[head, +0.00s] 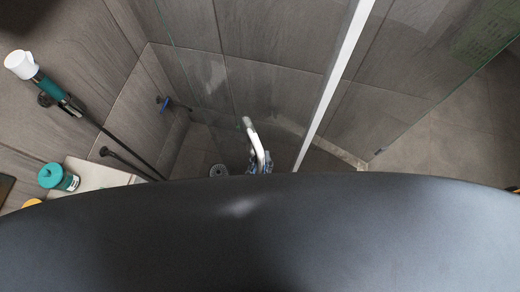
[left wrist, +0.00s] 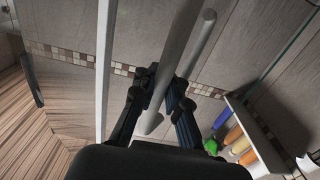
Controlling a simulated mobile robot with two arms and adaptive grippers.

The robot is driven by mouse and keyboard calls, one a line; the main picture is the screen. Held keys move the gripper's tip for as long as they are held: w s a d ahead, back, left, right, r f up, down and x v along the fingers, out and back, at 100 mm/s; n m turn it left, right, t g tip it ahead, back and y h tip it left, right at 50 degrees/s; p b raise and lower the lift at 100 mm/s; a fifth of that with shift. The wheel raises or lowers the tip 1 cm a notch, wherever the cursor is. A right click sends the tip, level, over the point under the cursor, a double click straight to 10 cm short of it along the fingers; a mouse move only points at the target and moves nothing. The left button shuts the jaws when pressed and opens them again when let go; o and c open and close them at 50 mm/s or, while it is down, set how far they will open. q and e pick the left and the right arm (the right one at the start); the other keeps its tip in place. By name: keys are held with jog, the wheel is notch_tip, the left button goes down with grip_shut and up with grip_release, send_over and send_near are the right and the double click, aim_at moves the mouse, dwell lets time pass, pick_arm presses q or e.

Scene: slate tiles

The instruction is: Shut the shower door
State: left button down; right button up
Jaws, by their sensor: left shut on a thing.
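The shower door is a clear glass panel with a pale upright frame edge (head: 335,85); this edge also shows in the left wrist view (left wrist: 104,60). A pale bar handle (head: 252,138) is beside it, its lower end hidden behind my dark body in the head view. In the left wrist view, my left gripper (left wrist: 163,88) is shut around the grey handle bar (left wrist: 201,42), with one dark finger on each side. Only a small bluish part of the left gripper (head: 262,163) shows in the head view. My right gripper is not in view.
A hand shower (head: 38,75) on a rail is at the left. A ledge (head: 100,172) holds a teal jar (head: 58,177). In the left wrist view, a shelf with several coloured bottles (left wrist: 232,136) is at the right. Tiled floor (head: 430,150) is clear beyond the glass.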

pick_arm(q)
jog(key=shift+a+f, duration=0.1)
jog(key=shift+a, duration=0.1)
jog(key=c, duration=1.4)
grip_release()
jog(key=shift+a, duration=0.15)
jog(key=shift+o, duration=0.2)
jog(key=shift+s, duration=0.1)
jog(key=v, duration=0.7)
jog(key=shift+s, duration=0.25)
jog(key=shift+a, duration=0.15)
